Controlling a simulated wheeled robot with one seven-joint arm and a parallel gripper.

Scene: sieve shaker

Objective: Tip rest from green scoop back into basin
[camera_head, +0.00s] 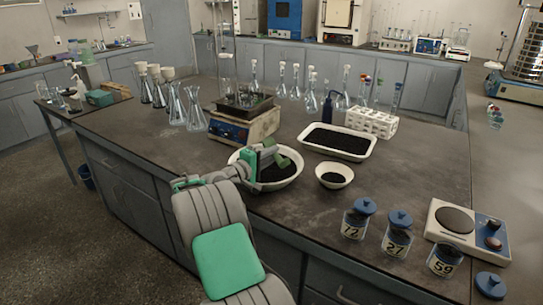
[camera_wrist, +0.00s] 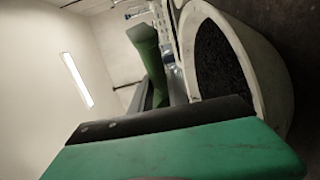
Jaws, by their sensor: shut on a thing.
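The basin (camera_head: 292,181) is a white round bowl with dark granular material in it, near the front edge of the bench. It also shows at the right of the wrist view (camera_wrist: 276,75), with the dark grains inside. My gripper (camera_head: 254,163) is over the basin's left side, shut on the green scoop (camera_head: 279,160). The scoop's green part stands up in the wrist view (camera_wrist: 148,55), beside the basin's rim. The wrist view is strongly tilted. I cannot tell whether grains are left in the scoop.
A small white bowl (camera_head: 347,176) with dark grains stands right of the basin, and a white tray (camera_head: 370,151) of dark grains behind. Numbered jars (camera_head: 397,243) and a hotplate-like device (camera_head: 455,219) stand at right.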

